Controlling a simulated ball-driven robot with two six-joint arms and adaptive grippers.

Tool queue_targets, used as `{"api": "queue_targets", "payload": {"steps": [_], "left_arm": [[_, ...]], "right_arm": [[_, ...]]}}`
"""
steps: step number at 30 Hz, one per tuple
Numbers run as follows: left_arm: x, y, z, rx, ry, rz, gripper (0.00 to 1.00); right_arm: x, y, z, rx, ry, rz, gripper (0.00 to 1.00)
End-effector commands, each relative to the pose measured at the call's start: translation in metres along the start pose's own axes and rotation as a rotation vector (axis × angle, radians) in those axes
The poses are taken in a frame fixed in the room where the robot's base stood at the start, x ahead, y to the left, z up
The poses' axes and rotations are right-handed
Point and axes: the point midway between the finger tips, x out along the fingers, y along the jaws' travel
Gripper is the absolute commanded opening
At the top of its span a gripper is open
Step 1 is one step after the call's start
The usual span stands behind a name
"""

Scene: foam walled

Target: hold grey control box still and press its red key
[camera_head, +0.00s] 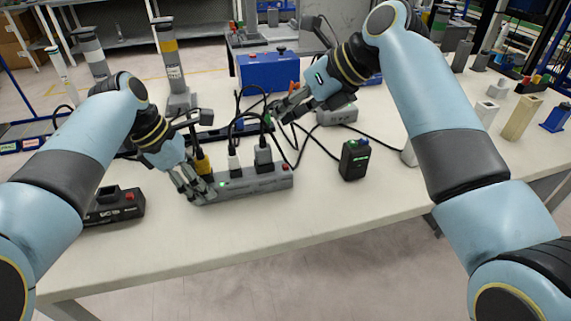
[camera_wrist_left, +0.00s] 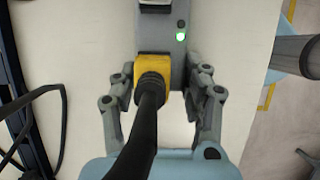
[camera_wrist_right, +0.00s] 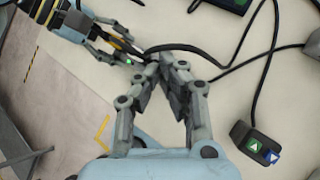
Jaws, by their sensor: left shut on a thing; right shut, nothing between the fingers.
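The grey control box (camera_head: 225,190) looks like a long socket strip lying on the table, with a green light and several plugs in its top. A small reddish spot (camera_head: 285,168) shows near its right end, too small to tell clearly as the red key. My left gripper (camera_head: 196,186) is shut on the left end of the box, fingers either side by the yellow plug (camera_wrist_left: 152,70). The box also shows in the left wrist view (camera_wrist_left: 165,45). My right gripper (camera_head: 279,108) is shut and empty, above and behind the box's right end near the cables; it shows in the right wrist view (camera_wrist_right: 165,62).
A black box with a red button (camera_head: 115,205) lies at left. A black box with green marking (camera_head: 354,160) stands to the right. A blue box (camera_head: 268,70) and a smaller grey box (camera_head: 337,113) are behind. Black cables loop around the plugs. The table's front is clear.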

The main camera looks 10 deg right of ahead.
Motion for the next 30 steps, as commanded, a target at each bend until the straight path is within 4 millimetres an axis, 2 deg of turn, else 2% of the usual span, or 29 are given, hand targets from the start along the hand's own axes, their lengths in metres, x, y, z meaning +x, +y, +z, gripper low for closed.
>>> {"api": "queue_targets", "payload": {"steps": [18, 30], "left_arm": [[0.000, 0.000, 0.001, 0.000, -0.001, 0.000, 0.06], [0.000, 0.000, 0.001, 0.000, -0.001, 0.000, 0.06]], "right_arm": [[0.052, -0.021, -0.050, 0.000, 0.003, 0.000, 0.00], [0.059, -0.023, -0.057, -0.001, 0.001, 0.000, 0.00]]}}
